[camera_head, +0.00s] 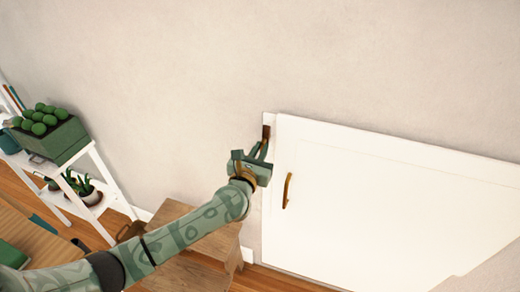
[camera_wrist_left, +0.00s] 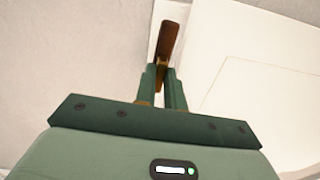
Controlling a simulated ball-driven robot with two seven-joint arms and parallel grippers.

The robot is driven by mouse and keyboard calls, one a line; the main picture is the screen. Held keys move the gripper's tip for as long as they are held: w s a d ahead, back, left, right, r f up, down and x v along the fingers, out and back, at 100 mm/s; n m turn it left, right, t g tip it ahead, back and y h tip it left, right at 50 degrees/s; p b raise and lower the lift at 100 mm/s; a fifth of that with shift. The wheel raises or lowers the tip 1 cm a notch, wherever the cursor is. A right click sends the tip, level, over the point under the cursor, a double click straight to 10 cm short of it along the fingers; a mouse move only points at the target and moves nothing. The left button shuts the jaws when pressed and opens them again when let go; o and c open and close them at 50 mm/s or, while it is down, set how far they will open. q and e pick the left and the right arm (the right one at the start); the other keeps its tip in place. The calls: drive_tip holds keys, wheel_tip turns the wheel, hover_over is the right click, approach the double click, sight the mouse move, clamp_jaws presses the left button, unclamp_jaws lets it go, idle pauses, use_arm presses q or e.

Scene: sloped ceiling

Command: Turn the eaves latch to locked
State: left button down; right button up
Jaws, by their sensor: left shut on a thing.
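The eaves latch (camera_head: 266,132) is a small brown handle at the top left corner of a white eaves door (camera_head: 390,200). In the left wrist view the latch (camera_wrist_left: 167,42) stands nearly upright, tilted slightly, on a pale frame beside the door (camera_wrist_left: 265,70). My left gripper (camera_head: 262,152) reaches it from below, its green fingers closed on the latch's lower part. The left wrist view also shows the fingers (camera_wrist_left: 165,82) on either side of the latch. The gripped part is mostly hidden between them. My right gripper is not in view.
A brown curved pull handle (camera_head: 287,190) sits on the door, right of my gripper. A wooden table or stool (camera_head: 205,240) stands below my left arm. At the left, a white shelf (camera_head: 112,185) holds a green planter (camera_head: 62,140) and potted plants. The wall above is bare.

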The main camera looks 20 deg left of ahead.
use_arm(q)
drive_tip(key=shift+d+f+m+p, duration=0.15)
drive_tip(key=shift+m+p, duration=1.85)
drive_tip(key=shift+m, duration=2.3)
drive_tip(key=shift+d+f+m+p, duration=0.1)
drive_tip(key=shift+m+p, duration=1.85)
drive_tip(key=shift+m, duration=2.35)
drive_tip(key=c, duration=1.5)
unclamp_jaws()
drive_tip(key=s+p, duration=0.1)
drive_tip(key=s, duration=0.4)
drive_tip(key=s+p, duration=0.1)
drive_tip(key=s, duration=1)
drive_tip(key=shift+s+a+p, duration=0.2)
drive_tip(key=shift+a+p, duration=0.05)
drive_tip(key=shift+p, duration=0.15)
